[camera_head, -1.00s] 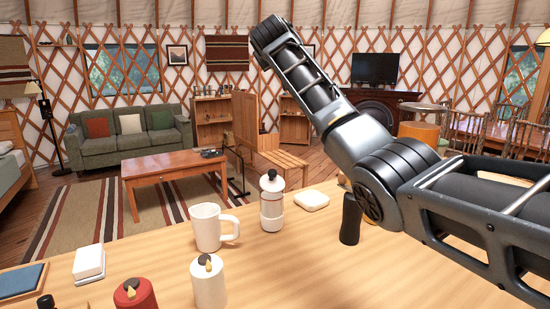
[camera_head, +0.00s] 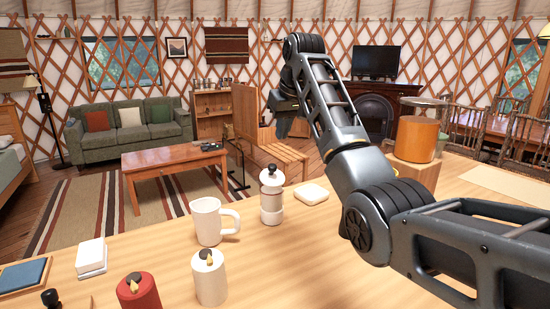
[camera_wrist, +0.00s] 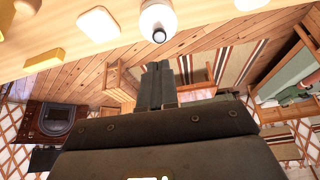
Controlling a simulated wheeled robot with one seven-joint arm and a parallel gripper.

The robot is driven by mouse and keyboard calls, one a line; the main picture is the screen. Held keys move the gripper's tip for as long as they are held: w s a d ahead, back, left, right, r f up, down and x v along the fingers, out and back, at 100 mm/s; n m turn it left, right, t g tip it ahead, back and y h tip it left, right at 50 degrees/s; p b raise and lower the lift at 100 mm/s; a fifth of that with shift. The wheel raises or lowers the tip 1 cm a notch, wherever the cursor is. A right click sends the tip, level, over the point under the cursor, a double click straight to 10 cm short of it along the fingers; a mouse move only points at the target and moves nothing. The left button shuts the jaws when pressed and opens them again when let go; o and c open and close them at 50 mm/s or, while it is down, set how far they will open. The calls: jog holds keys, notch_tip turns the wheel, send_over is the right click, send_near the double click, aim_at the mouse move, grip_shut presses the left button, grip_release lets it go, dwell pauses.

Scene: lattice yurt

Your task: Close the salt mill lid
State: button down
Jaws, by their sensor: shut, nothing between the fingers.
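A white and grey mill with a black knob (camera_head: 271,196), which looks like the salt mill, stands upright on the wooden table near its far edge. I cannot tell how far its lid is open. In the wrist view the mill (camera_wrist: 158,18) shows at the top, knob towards me, just beyond my fingertips and apart from them. My gripper (camera_head: 284,128) hangs fingers down, higher than the mill and past the far table edge. In the wrist view its fingers (camera_wrist: 158,70) are together and empty.
A white mug (camera_head: 207,222) stands left of the mill, and a pale flat block (camera_head: 311,193) lies to its right. A red container (camera_head: 138,292) and a white container (camera_head: 209,278) stand nearer. An orange vessel (camera_head: 416,139) is at the right, beyond my arm.

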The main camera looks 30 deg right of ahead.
aim_at(273, 166)
jog(key=p+x, duration=0.2)
jog(key=x, duration=0.9)
jog(key=shift+s, duration=0.15)
